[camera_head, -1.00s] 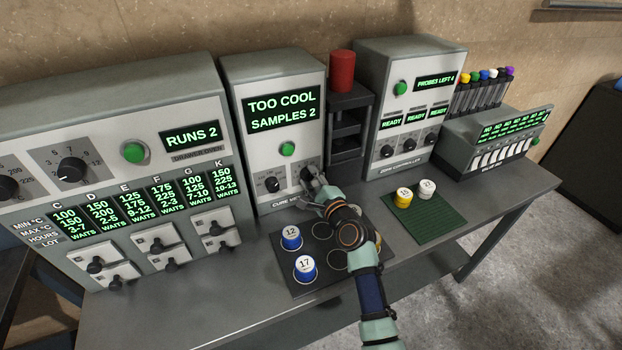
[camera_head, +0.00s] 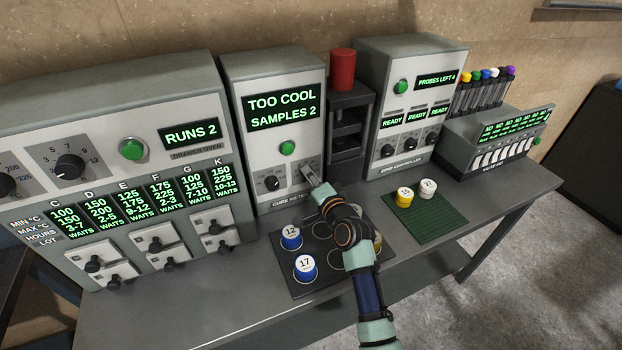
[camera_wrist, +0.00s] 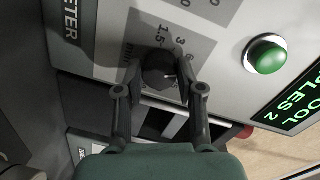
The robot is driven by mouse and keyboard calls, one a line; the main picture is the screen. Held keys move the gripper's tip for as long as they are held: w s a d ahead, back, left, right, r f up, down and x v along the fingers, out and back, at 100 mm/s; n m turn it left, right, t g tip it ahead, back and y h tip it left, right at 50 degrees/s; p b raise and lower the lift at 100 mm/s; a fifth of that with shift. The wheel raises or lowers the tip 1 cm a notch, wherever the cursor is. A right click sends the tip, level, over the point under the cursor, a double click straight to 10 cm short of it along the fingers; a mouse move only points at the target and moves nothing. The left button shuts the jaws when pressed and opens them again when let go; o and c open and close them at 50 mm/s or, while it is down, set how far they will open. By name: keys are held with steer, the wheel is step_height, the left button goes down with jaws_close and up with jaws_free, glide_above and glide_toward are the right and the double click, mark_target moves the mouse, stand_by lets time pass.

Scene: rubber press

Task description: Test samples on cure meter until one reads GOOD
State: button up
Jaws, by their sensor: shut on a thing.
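The cure meter (camera_head: 268,165) stands at the back centre, its display (camera_head: 283,109) reading TOO COOL, SAMPLES 2. Its green button (camera_head: 287,148) is under the display and also shows in the wrist view (camera_wrist: 267,55). My gripper (camera_head: 309,176) is at the meter's right-hand dial. In the wrist view my gripper (camera_wrist: 160,82) is shut on that black dial (camera_wrist: 158,68), marked 1.5 and 3 among others. Blue sample cups 12 (camera_head: 291,237) and 17 (camera_head: 304,267) sit on the dark tray (camera_head: 325,280). My arm hides part of the tray.
A drawer oven (camera_head: 110,130) reading RUNS 2 stands left. A zone controller (camera_head: 415,75) stands right of a dark rack with a red cylinder (camera_head: 342,70). A yellow cup (camera_head: 404,196) and white cup (camera_head: 427,188) sit on a green mat (camera_head: 440,222). A valve box (camera_head: 492,145) is far right.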

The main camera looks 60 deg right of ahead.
steer(key=shift+n, duration=0.5)
stand_by(0.3)
steer(key=o, duration=1.1)
steer(key=shift+o, duration=0.2)
steer(key=v, duration=1.2)
steer(key=shift+r, duration=0.1)
steer(key=shift+c, duration=0.2)
